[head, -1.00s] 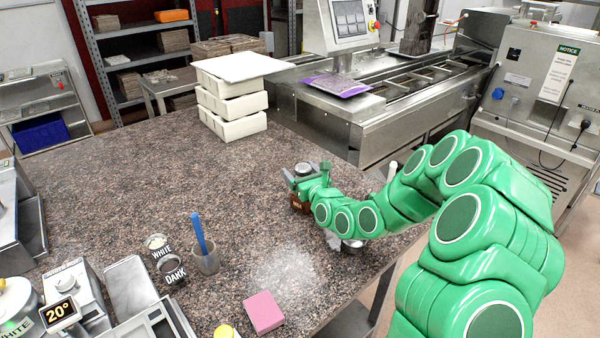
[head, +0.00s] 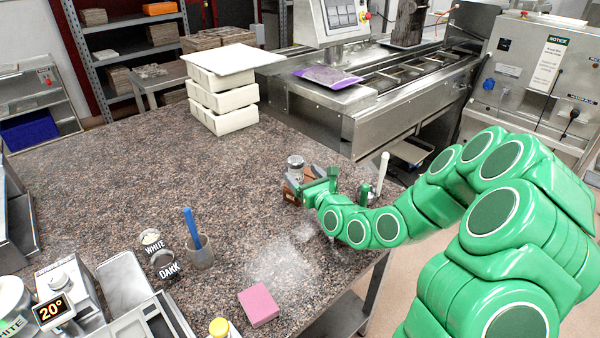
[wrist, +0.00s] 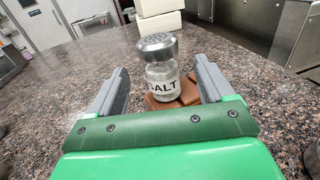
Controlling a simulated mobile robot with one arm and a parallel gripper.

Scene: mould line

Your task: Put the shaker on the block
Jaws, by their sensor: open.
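The shaker (wrist: 160,66), clear with a grey perforated metal lid and a label reading SALT, stands upright on a brown block (wrist: 187,95) in the wrist view. In the head view the shaker's lid (head: 295,162) shows above the brown block (head: 290,192), partly hidden by my gripper. My gripper (wrist: 160,85) is open, with one grey finger on each side of the shaker and visible gaps between them. In the head view my gripper (head: 303,180) is low over the counter at the block.
The granite counter (head: 120,180) is clear to the left. White stacked moulds (head: 222,98) stand behind. A pink block (head: 258,305), a cup with a blue-handled tool (head: 200,252) and WHITE and DARK containers (head: 165,264) stand in front. A white-handled item (head: 383,170) stands near the right edge.

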